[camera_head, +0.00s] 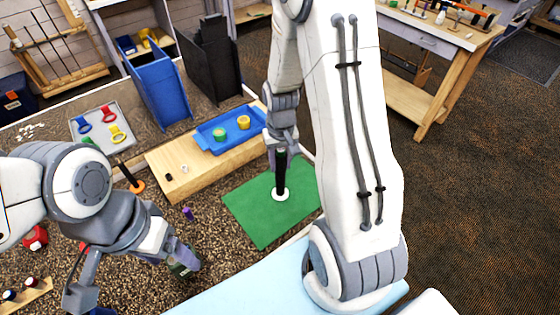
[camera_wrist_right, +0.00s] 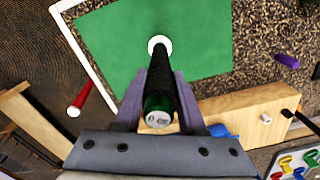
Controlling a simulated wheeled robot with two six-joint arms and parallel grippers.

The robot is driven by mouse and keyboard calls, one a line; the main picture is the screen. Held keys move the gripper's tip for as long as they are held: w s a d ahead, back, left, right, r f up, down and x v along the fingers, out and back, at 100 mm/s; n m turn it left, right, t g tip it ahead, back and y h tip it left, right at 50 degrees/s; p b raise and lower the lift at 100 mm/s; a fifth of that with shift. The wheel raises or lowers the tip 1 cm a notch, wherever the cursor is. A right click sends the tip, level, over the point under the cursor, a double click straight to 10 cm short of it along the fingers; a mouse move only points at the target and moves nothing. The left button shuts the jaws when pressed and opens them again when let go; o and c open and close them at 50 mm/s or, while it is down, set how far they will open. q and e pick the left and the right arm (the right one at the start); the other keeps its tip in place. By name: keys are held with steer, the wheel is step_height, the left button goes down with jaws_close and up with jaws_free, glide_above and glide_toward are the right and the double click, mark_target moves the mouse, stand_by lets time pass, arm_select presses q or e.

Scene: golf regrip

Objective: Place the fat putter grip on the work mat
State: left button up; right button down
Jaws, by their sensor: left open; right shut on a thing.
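The fat putter grip (camera_head: 281,168) is black and stands upright, with a white round base (camera_head: 280,194) at its lower end. My right gripper (camera_head: 282,146) is shut on its upper part. In the right wrist view the black shaft (camera_wrist_right: 160,75) lies between both fingers, with a green end cap (camera_wrist_right: 158,108) nearest the camera. The base appears over the green work mat (camera_head: 248,212); I cannot tell whether it touches. My left gripper (camera_head: 188,258) is open at lower left, away from the mat, by a dark green object (camera_head: 180,268) partly hidden by it.
A wooden block (camera_head: 195,178) bears a blue tray (camera_head: 222,132) with green and yellow pieces, beside the mat. A grey tray (camera_head: 100,128) holds coloured pieces. The mat around the grip is clear.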

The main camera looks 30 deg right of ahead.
steer(key=shift+c, duration=2.4)
jaws_free()
steer(key=shift+f, duration=0.1)
